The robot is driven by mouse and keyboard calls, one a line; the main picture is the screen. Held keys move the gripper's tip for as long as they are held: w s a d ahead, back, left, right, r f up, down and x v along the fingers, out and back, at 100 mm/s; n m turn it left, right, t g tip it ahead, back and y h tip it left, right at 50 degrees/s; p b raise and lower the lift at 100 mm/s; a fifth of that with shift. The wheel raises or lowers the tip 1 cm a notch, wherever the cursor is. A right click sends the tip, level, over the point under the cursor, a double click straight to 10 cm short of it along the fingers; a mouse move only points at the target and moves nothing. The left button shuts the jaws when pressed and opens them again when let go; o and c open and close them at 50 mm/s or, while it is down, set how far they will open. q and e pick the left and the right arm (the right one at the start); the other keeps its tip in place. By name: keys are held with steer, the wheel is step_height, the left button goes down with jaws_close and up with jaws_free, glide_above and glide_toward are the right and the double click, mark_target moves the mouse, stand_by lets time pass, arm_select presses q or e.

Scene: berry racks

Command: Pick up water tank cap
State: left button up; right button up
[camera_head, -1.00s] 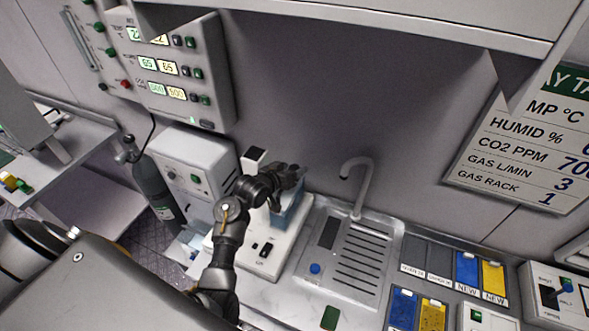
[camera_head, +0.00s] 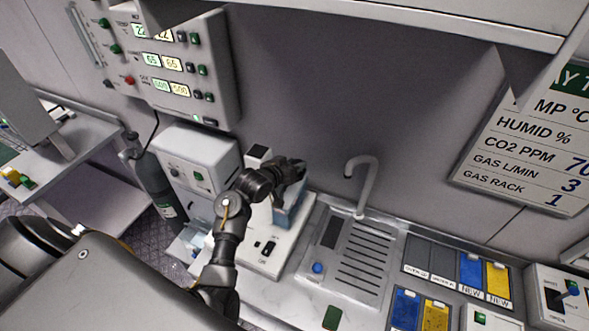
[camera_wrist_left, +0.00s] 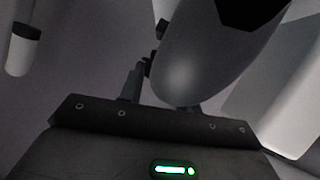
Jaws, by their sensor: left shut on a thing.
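A translucent blue tank (camera_head: 289,216) stands on a white appliance (camera_head: 262,254) against the back wall. My left gripper (camera_head: 297,173) is at the top of this tank and covers its upper part. In the left wrist view, the fingers (camera_wrist_left: 165,90) are shut on a smooth grey rounded thing (camera_wrist_left: 205,60); I cannot tell whether it is a cap or part of the tank. A small round blue piece (camera_head: 317,267), which looks like a cap, lies on the sink's drainboard to the right of the appliance. My right gripper is not in view.
The sink (camera_head: 352,262) with its curved tap (camera_head: 365,180) is right of the appliance. Blue and yellow racks (camera_head: 497,279) lie further right. A white box (camera_head: 193,165) and a dark gas bottle (camera_head: 157,190) stand left. A shelf (camera_head: 400,20) overhangs above.

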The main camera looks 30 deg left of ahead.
arm_select(q)
steer(key=shift+r+b, duration=0.4)
steer(key=shift+r, duration=0.3)
steer(key=s+r, duration=0.1)
steer(key=r, duration=0.1)
steer(key=s+r, duration=0.2)
steer(key=s+d+r, duration=0.1)
steer(key=shift+s+r+p, duration=0.15)
steer(key=shift+r+p, duration=0.2)
steer(key=shift+r, duration=0.05)
steer(key=s+d+r+p, duration=0.1)
steer(key=s+r, duration=0.3)
steer(key=s, duration=0.5)
steer(key=shift+s+d+r, duration=0.15)
steer(key=shift+d, duration=0.75)
